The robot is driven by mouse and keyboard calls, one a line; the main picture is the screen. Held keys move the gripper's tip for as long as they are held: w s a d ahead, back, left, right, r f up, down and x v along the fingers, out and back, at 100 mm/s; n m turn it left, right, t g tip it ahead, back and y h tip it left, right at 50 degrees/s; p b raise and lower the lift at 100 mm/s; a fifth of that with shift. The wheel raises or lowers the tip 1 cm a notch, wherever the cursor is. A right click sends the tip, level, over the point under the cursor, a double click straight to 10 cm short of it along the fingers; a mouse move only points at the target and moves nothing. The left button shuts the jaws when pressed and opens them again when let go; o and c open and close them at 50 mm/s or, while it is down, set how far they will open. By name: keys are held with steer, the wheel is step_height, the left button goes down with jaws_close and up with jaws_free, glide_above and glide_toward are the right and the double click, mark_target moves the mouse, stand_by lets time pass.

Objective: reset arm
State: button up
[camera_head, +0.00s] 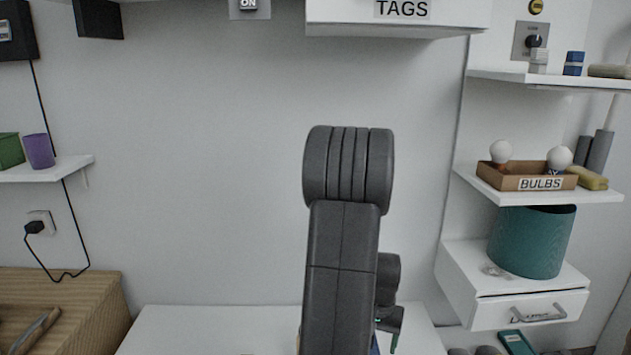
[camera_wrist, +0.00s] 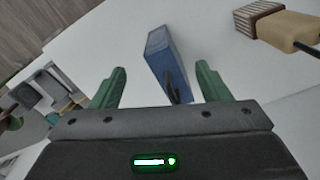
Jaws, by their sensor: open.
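My gripper (camera_wrist: 162,82) shows in the wrist view with its two green fingers spread apart. A blue block-like object (camera_wrist: 166,55) with a dark hook-shaped part lies on the white surface, seen between and beyond the fingers; I cannot tell how far it is from them. Nothing is seen clamped between the fingers. In the head view my dark arm stands upright in the middle, and the gripper (camera_head: 388,330) is mostly hidden behind it, low over the white desk (camera_head: 210,330).
A brush-like object (camera_wrist: 270,22) lies at the wrist view's upper right. Right of the arm are a drawer unit (camera_head: 530,308), a teal bin (camera_head: 532,240) and a BULBS box (camera_head: 540,183) on a shelf. A TAGS shelf (camera_head: 395,30) hangs above. Bare wall lies left of the arm.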

step_height(320, 180, down, 6)
steer(key=shift+b, duration=0.75)
step_height(320, 180, up, 11)
steer(key=p, duration=0.4)
steer(key=w+a+r+n+p, duration=0.2)
steer(key=a+r+p, duration=0.3)
steer(key=p, duration=0.6)
steer(key=w+a+r+n+p, duration=0.2)
steer(key=w+a+r+p, duration=0.3)
steer(key=a+p, duration=0.4)
steer(key=shift+a+p, duration=0.2)
steer(key=shift+p, duration=0.75)
